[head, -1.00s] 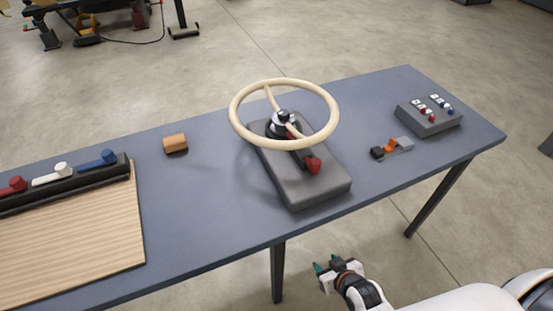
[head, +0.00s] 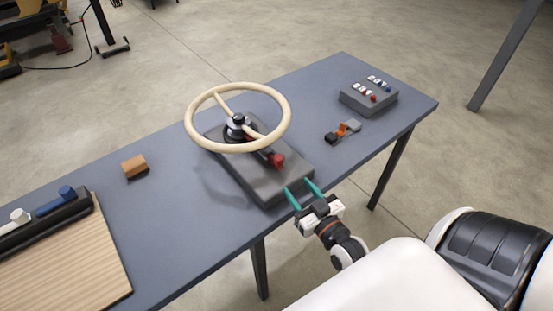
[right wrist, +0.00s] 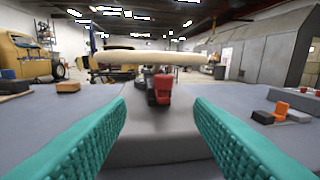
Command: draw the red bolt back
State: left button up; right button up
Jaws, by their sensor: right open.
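The red bolt (head: 277,160), a red knob on a dark slide, sits on top of a grey base block (head: 285,186), below the near rim of a cream steering wheel (head: 284,125). In the right wrist view the red knob (right wrist: 162,88) stands ahead, centred between the fingers and beyond their tips. My right gripper (head: 301,191) is open and empty, its teal fingers pointing at the near end of the block. It does not touch the bolt. My left gripper is not in view.
A wooden board with a black rail of levers, white (head: 18,215) and blue (head: 67,193) visible, lies at left. An orange-brown block (head: 134,166), small black, orange and grey pieces (head: 342,131) and a button box (head: 368,98) stand on the blue-grey table (head: 170,220).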

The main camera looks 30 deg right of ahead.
aim_at(281, 163)
jog(key=w, duration=0.4)
jog(key=w+d+p, duration=0.1)
jog(key=w, duration=0.3)
jog(key=w+p, duration=0.1)
jog(key=w, duration=0.3)
jog(key=shift+d, duration=0.2)
grip_shut()
jog(key=shift+s+d+p, duration=0.1)
jog(key=shift+s+p, duration=0.65)
jog(key=shift+s, duration=0.9)
jog(key=shift+w, duration=0.1)
jog(key=shift+c, duration=1.8)
grip_release()
jog(key=o, duration=0.3)
jog(key=shift+o, duration=0.3)
jog(key=shift+s, duration=0.2)
